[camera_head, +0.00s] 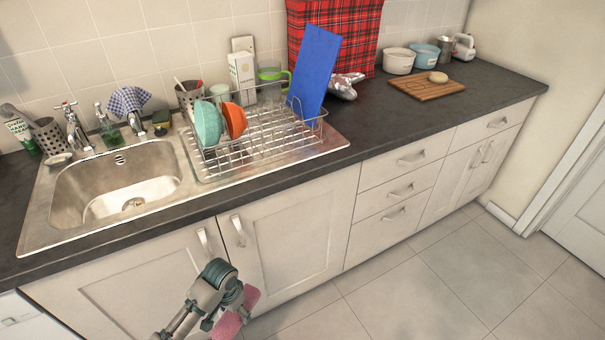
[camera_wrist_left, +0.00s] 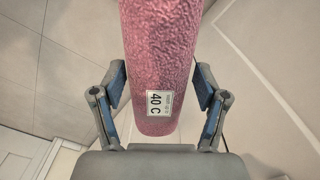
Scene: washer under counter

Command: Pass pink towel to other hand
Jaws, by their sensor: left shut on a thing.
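The pink towel (camera_head: 229,324) is at the bottom of the head view, in front of the lower cupboard doors. My left gripper (camera_head: 238,302) is shut on it, and my wrist hides part of the towel. In the left wrist view the towel (camera_wrist_left: 160,60) looks like a rolled pink bundle with a white "40 C" label, between the two fingers of my left gripper (camera_wrist_left: 160,88). My right gripper is in neither view.
A dark counter (camera_head: 400,118) runs along the wall, with a steel sink (camera_head: 75,190) and a dish rack (camera_head: 262,140) on it. White cupboards (camera_head: 290,225) stand below. The tiled floor (camera_head: 440,285) at the lower right is clear.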

